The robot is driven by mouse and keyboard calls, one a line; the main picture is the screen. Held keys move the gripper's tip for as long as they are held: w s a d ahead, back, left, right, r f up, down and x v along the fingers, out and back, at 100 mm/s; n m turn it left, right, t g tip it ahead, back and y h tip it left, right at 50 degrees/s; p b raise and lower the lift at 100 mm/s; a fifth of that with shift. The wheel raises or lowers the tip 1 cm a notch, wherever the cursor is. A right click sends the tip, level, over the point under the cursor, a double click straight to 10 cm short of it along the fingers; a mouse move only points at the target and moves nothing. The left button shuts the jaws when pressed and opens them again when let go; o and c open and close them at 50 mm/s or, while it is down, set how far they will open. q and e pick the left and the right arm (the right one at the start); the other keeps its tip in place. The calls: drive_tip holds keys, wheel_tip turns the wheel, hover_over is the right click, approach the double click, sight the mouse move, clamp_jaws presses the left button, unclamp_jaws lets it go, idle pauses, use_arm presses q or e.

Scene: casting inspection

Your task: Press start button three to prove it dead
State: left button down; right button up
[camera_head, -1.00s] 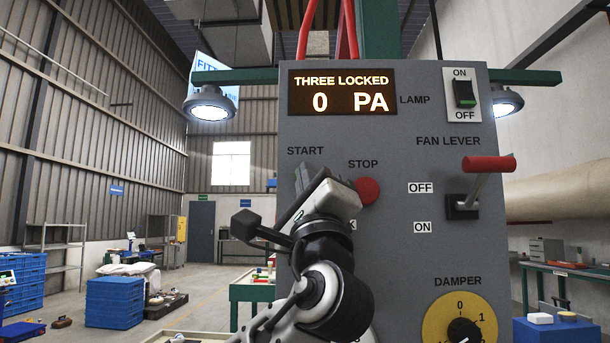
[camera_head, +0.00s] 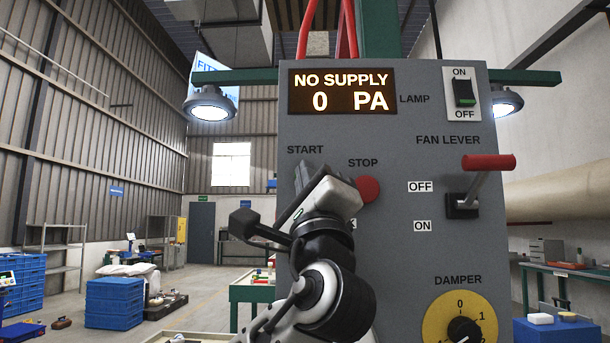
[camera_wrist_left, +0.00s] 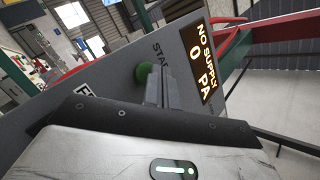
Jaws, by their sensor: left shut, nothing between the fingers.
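The grey control panel (camera_head: 400,270) stands upright before me. Its display (camera_head: 342,92) reads "NO SUPPLY 0 PA". My left gripper (camera_head: 304,178) is shut and empty, its tips at the panel just below the START label. The gripper hides the start button in the head view. In the left wrist view the round green start button (camera_wrist_left: 143,74) shows right beside the shut fingers (camera_wrist_left: 156,72); I cannot tell for sure whether they touch it. The red stop button (camera_head: 368,189) is just right of the gripper. My right gripper is out of view.
A fan lever (camera_head: 488,163) with a red handle projects from the panel's right side, near OFF and ON labels. A lamp switch (camera_head: 464,93) is above it, a yellow damper dial (camera_head: 460,318) below. Blue crates (camera_head: 114,302) stand far left.

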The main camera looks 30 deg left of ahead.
use_arm(q)
drive_tip(key=shift+s+d, duration=0.1)
drive_tip(key=shift+s, duration=0.05)
drive_tip(key=shift+s+d, duration=0.45)
drive_tip(key=shift+s, duration=0.25)
drive_tip(key=shift+s+d, duration=0.4)
drive_tip(key=shift+s, duration=0.35)
drive_tip(key=shift+s+d, duration=0.45)
drive_tip(key=shift+s, duration=0.25)
